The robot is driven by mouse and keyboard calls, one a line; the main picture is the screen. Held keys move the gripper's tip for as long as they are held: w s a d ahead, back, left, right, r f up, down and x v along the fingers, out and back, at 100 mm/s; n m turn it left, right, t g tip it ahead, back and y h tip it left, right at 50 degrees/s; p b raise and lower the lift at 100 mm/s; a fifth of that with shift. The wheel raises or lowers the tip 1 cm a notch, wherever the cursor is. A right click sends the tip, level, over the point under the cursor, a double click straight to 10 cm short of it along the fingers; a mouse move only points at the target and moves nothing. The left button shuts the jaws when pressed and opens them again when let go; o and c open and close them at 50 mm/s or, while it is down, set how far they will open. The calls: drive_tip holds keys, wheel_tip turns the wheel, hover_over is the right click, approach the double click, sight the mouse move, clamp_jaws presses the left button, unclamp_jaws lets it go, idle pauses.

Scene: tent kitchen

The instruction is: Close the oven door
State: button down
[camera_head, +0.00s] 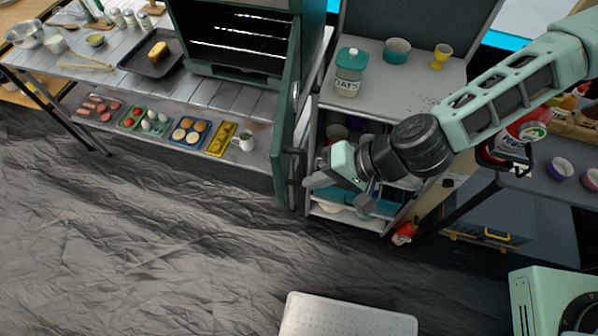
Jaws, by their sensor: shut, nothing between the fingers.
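The oven (240,72) is a dark green box on the slatted table at the upper left, with its dark inside and wire racks showing. Its green door (285,115) is hinged at the right side and stands wide open, swung out toward me. I see it almost edge-on. My gripper (309,178) is to the right of the door, at its outer face, near the door's lower front part. It is shut and empty. I cannot tell whether the fingers touch the door.
A grey shelf unit (385,85) with an oats jar (348,72) stands right behind my gripper. A baking tray (152,55) lies left of the oven. Food trays (187,131) and a white jug (244,141) stand on the lower shelf.

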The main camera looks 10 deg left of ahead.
sight(283, 184)
drive_tip(key=shift+s+a+r+p, duration=0.15)
drive_tip(key=shift+a+p, duration=0.15)
drive_tip(key=shift+a, duration=0.6)
drive_tip(key=shift+s+a+p, duration=0.1)
drive_tip(key=shift+a+p, duration=0.2)
drive_tip(key=shift+a, duration=0.6)
drive_tip(key=shift+a, duration=0.1)
